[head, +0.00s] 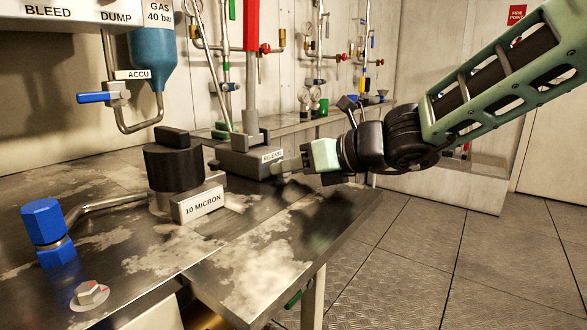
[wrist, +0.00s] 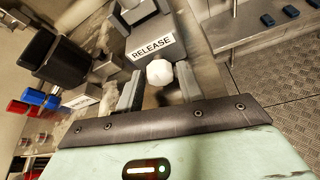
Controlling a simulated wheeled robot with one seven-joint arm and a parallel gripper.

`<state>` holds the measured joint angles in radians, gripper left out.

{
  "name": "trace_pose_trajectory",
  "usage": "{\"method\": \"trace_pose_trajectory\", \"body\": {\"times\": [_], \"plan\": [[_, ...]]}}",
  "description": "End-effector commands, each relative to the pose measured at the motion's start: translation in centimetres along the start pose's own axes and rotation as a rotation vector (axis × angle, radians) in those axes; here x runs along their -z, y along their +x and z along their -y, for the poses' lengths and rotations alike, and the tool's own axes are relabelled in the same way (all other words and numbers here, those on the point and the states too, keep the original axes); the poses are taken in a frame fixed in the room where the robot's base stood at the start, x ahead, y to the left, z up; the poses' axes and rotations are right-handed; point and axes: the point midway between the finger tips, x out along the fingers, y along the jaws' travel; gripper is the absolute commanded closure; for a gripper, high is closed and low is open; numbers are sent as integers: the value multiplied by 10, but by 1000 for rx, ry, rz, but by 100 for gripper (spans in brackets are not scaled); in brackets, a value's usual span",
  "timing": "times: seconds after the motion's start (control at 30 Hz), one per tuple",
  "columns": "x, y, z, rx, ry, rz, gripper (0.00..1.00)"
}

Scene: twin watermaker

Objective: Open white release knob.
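The white release knob (wrist: 160,72) is a small faceted knob on the front of a grey block (wrist: 150,25) with a RELEASE label (wrist: 152,47). The same block (head: 240,163) stands on the metal bench in the head view, where I cannot make out the knob behind my fingers. My gripper (head: 289,169) points left at the block's front. In the wrist view my gripper (wrist: 159,80) is open, with one finger on each side of the knob. The fingers look close to it but not closed on it; contact is hard to tell.
A black-topped filter housing (head: 173,165) with a 10 MICRON label (head: 203,204) stands left of the block. Pipes and valves (head: 320,60) line the back wall. Open floor (head: 430,260) lies right.

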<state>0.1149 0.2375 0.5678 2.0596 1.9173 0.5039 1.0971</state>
Motion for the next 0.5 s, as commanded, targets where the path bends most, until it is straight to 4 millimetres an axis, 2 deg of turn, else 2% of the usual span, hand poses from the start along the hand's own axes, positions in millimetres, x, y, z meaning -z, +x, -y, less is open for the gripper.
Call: {"method": "trace_pose_trajectory", "body": {"times": [0.07,0.2,0.5], "plan": [[0,0,0,0,0,0,63],[0,0,0,0,0,0,95],[2,0,0,11,-27,1,95]]}}
